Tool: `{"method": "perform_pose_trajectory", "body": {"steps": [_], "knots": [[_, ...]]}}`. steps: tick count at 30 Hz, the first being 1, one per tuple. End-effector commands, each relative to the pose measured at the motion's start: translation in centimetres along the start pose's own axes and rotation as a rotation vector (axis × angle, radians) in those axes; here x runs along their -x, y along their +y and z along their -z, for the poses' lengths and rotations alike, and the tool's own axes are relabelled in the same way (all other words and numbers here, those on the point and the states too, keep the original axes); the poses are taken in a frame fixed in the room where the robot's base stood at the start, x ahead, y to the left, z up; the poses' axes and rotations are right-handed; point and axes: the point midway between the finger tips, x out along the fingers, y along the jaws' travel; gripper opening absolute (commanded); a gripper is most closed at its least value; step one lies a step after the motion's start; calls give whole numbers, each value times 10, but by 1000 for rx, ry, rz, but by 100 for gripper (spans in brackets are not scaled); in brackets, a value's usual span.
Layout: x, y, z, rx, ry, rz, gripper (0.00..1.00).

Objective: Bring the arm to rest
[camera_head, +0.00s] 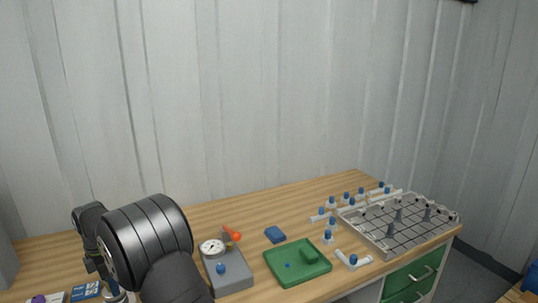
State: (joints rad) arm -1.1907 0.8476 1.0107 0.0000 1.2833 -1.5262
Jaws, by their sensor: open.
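My arm rises at the lower left, with a large black rounded joint in front. My gripper (92,262) shows as a small dark shape at the left edge of that joint, above the wooden bench. It is open, and no object shows in it. Its fingertips are mostly hidden or too small to make out. The arm stands over the left part of the bench, apart from the vessels on the right.
Small packets (87,291) lie lower left. A corrugated wall (240,110) stands behind.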

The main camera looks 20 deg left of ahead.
Motion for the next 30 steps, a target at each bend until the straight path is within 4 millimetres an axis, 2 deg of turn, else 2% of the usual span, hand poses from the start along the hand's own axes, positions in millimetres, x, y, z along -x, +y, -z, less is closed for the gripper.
{"method": "perform_pose_trajectory", "body": {"steps": [6, 13, 23, 30], "knots": [[0, 0, 0, 105, 0, 0, 53], [0, 0, 0, 137, 0, 0, 53], [0, 0, 0, 125, 0, 0, 53], [0, 0, 0, 2, 0, 0, 53]]}}
